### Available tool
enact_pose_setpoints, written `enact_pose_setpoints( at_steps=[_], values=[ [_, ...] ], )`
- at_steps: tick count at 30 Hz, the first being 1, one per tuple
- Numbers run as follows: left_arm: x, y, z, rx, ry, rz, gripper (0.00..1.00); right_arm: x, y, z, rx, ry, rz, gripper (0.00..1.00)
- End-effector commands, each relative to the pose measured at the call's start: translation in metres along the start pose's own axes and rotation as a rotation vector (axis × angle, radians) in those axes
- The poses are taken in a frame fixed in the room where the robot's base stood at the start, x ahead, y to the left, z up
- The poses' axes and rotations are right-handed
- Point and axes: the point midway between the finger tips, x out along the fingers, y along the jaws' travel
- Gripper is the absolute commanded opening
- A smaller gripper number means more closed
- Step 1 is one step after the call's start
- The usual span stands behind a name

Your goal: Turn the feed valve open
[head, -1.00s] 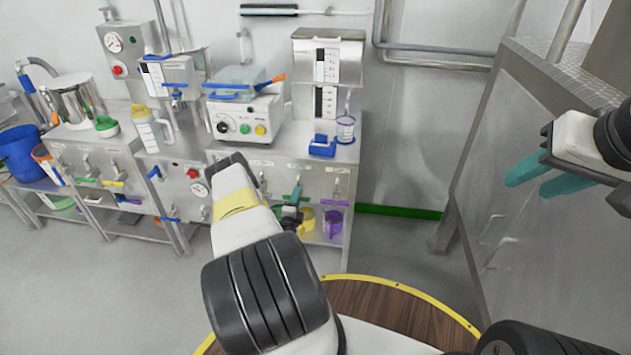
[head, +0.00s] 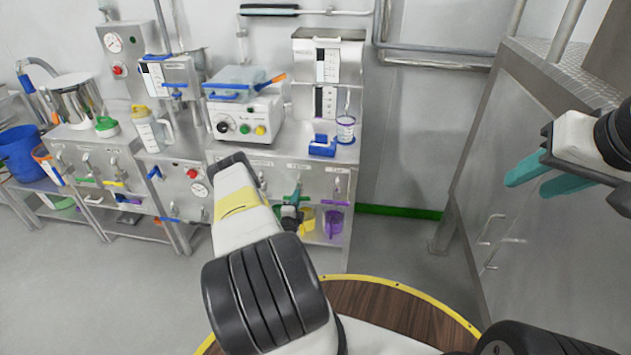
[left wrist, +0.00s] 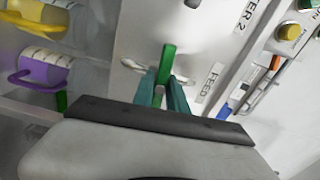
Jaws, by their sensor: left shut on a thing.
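The feed valve has a green handle (left wrist: 167,62) on a metal panel, beside a label reading FEED (left wrist: 208,83) in the left wrist view. In the head view my left gripper (head: 291,213) is small and partly hidden by my arm. My right gripper (head: 545,180) is open and empty at the right, away from the bench.
A purple-handled valve (head: 338,200) is to the right of the green one. A white control box (head: 243,118) with knobs stands on the bench above. A blue bucket (head: 20,150) is at far left. A grey metal cabinet (head: 540,190) fills the right side. Floor in front is clear.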

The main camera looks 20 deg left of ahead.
Motion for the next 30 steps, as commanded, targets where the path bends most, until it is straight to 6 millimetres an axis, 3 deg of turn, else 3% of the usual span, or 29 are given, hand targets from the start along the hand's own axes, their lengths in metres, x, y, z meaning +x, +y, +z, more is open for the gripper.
enact_pose_setpoints(
  at_steps=[30],
  values=[
    [-0.0011, 0.0010, 0.0003, -0.924, -0.002, 0.002, 0.00, 0.0000, 0.0000, 0.0000, 0.000, 0.000, 0.000, 0.40]
  ],
)
